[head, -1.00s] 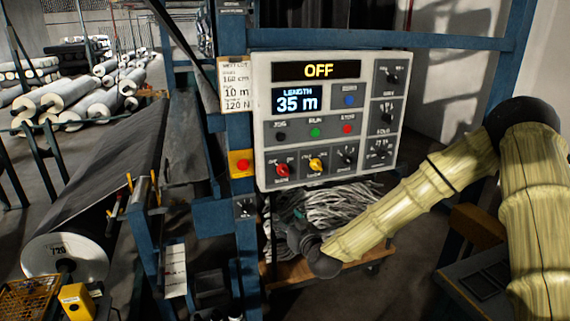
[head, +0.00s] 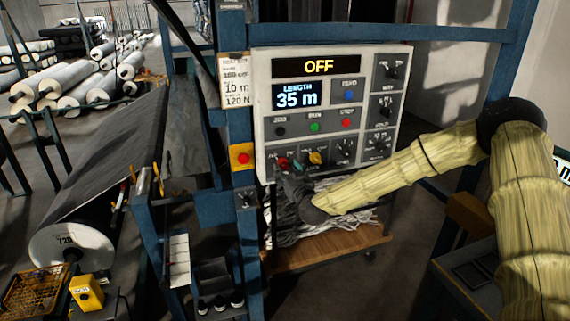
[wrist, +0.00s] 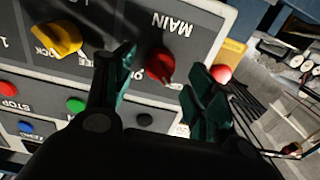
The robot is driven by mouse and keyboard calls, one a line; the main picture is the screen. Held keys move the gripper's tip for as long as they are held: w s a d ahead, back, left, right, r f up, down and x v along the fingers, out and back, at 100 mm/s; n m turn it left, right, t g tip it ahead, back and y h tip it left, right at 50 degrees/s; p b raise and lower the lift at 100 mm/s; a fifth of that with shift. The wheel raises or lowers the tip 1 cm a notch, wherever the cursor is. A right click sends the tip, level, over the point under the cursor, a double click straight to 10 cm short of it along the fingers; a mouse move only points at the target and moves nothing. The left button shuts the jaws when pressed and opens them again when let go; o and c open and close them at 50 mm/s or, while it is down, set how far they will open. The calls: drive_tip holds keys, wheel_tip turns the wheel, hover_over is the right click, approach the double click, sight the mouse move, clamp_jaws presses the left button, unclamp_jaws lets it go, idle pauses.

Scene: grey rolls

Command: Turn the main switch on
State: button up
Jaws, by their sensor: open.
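The main switch is a red rotary knob (wrist: 160,66) under the word MAIN in the wrist view. It also shows at the lower left of the control panel in the head view (head: 281,163). The panel display (head: 318,66) reads OFF. My gripper (wrist: 163,80) is open in the wrist view, with one dark green finger on each side of the red knob. Whether the fingers touch the knob cannot be told. In the head view my gripper (head: 290,178) is at the panel's lower left, just below the knob, and partly hides the lower panel edge.
A yellow knob (wrist: 57,38) sits beside the main switch. A red button on a yellow box (head: 242,158) is left of the panel. Green (head: 314,127) and red (head: 346,124) buttons are above the knobs. A wooden cart (head: 330,248) stands below.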

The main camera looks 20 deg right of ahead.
drive_tip(key=shift+w+p, duration=0.4)
drive_tip(key=shift+w, duration=0.85)
drive_tip(key=c, duration=1)
